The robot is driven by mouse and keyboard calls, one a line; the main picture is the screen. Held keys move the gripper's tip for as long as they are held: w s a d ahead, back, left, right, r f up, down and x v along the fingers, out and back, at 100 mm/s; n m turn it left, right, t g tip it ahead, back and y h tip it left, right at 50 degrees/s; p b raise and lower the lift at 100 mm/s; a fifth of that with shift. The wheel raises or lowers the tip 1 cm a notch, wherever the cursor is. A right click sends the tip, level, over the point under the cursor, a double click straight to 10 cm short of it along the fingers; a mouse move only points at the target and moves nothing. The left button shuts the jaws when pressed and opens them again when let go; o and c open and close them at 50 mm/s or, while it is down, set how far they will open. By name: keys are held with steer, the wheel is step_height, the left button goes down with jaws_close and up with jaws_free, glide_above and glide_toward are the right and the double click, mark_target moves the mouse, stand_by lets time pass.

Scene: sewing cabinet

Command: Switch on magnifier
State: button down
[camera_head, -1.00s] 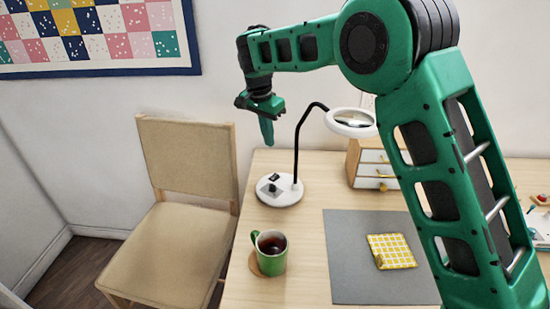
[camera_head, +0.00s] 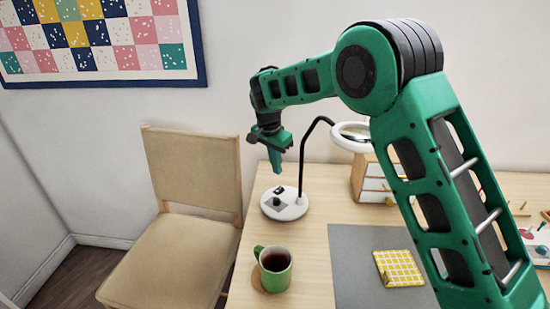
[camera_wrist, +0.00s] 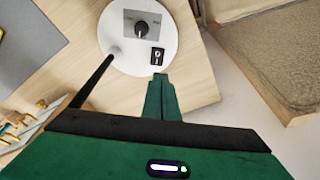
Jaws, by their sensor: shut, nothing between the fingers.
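The magnifier has a round white base (camera_head: 297,209), a thin black bent neck (camera_head: 303,150) and a white ring head (camera_head: 340,139), partly hidden behind my arm. In the wrist view its base (camera_wrist: 175,35) carries a grey plate with a black dial knob (camera_wrist: 141,28) and a black rocker switch (camera_wrist: 155,57) with white marks. My gripper (camera_head: 277,171) points down, shut and empty, just above the base. In the wrist view its fingertips (camera_wrist: 160,78) are close to the switch. I cannot tell whether they touch it.
A green mug (camera_head: 273,268) stands on a coaster near the table's left edge. A yellow checked pad (camera_head: 400,269) lies on a grey mat (camera_head: 352,265). A small drawer box (camera_head: 369,180) stands behind. A chair (camera_head: 190,170) is on the left.

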mark_target(280, 187)
steer(key=f, duration=0.4)
steer(key=w+f, duration=0.1)
steer(key=f, duration=0.1)
steer(key=shift+d+f, duration=0.25)
steer(key=shift+d, duration=0.15)
steer(key=shift+a, duration=0.15)
